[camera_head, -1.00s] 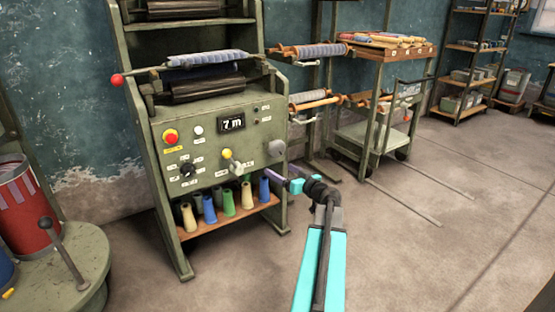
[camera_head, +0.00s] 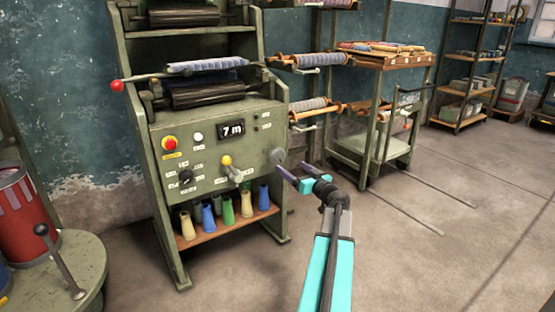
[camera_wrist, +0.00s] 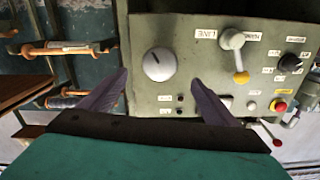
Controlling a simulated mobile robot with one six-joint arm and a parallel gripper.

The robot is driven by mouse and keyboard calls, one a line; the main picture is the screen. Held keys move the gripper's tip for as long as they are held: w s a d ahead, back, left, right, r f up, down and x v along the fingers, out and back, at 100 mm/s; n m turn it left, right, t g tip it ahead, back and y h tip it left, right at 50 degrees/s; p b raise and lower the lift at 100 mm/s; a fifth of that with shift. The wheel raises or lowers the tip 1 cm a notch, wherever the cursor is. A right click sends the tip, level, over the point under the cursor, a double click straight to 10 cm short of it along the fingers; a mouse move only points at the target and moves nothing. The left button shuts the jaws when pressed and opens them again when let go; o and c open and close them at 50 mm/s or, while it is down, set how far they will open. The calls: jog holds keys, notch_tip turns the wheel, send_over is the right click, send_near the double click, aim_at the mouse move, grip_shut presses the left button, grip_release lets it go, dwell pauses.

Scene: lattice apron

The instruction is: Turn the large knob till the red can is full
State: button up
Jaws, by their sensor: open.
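The large knob (camera_head: 277,156) is a round grey dial at the right end of the machine's front panel. The fingers also show in the wrist view (camera_wrist: 160,80). The red can (camera_head: 24,232), with pinkish stripes at its top, stands on a green round stand at the left edge, partly cut off.
The panel's display (camera_head: 231,130) reads 7 m. A lever with a yellow knob (camera_head: 227,161), a red button (camera_head: 169,143) and a black dial (camera_head: 186,177) share the panel. Several coloured cones (camera_head: 228,210) stand on the shelf below. A trolley (camera_head: 380,110) stands right; floor in front is clear.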

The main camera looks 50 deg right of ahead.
aim_at(279, 158)
jog(key=shift+b+x, duration=1.15)
jog(key=shift+x, duration=4.75)
jog(key=c, duration=1.1)
jog(key=shift+o, duration=0.2)
jog(key=shift+f+m, duration=0.1)
jog(key=shift+m, duration=0.3)
